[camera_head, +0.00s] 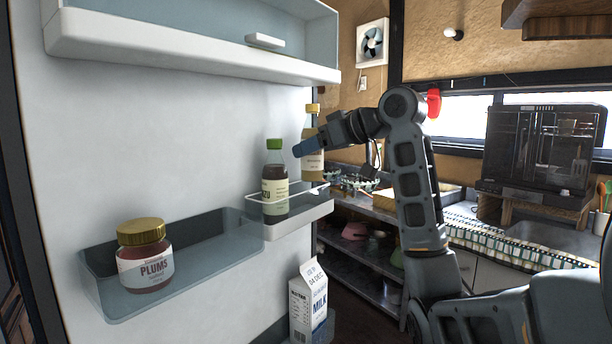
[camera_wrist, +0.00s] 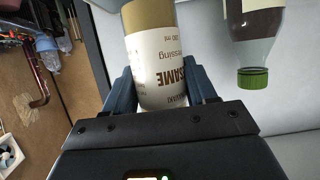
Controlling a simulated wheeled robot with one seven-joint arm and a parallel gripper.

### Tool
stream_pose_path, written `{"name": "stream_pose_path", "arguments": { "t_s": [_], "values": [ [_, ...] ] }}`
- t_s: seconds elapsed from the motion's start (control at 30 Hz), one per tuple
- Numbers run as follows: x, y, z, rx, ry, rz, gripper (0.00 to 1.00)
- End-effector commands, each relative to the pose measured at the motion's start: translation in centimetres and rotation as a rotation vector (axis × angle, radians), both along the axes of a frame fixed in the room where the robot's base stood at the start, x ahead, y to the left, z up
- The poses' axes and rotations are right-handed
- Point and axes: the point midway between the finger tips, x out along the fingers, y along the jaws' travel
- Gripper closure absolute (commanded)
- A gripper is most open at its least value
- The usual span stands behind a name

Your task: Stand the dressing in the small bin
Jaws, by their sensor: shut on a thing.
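The dressing (camera_head: 314,140) is a bottle with a yellow cap and a pale label. In the wrist view the label (camera_wrist: 158,68) reads "SAME" and "ssing". My gripper (camera_head: 299,150) is shut on it, with one finger on each side of the bottle in the wrist view (camera_wrist: 160,82). It is held upright, and its cap is hidden in the wrist view. The small bin (camera_head: 292,228) is on the fridge door. The bottle's base shows near the bin's back right rim; I cannot tell whether it is over the bin or beyond it.
A green-capped dark bottle (camera_head: 274,178) stands in the small bin, also close beside the dressing in the wrist view (camera_wrist: 253,40). A plums jar (camera_head: 144,262) sits in the larger bin (camera_head: 205,262). A milk carton (camera_head: 309,302) stands lower. An upper shelf (camera_head: 190,50) overhangs.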

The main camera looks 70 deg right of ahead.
Motion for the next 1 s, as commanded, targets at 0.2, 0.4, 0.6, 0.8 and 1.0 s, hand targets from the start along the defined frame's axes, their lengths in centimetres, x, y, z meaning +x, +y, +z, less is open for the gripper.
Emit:
{"name": "stream_pose_path", "arguments": {
  "t_s": [0.2, 0.4, 0.6, 0.8, 1.0],
  "values": [
    [1.5, -0.4, -2.1, 0.003, 0.001, -0.002, 0.83],
    [1.5, -0.4, -3.4, 0.001, 0.000, -0.003, 0.83],
    [1.4, -0.4, -5.8, 0.004, 0.001, -0.002, 0.83],
    [1.9, -0.4, -7.0, -0.001, -0.001, -0.002, 0.83],
    [1.9, -0.4, -7.1, -0.001, -0.001, -0.001, 0.83]
  ]
}}
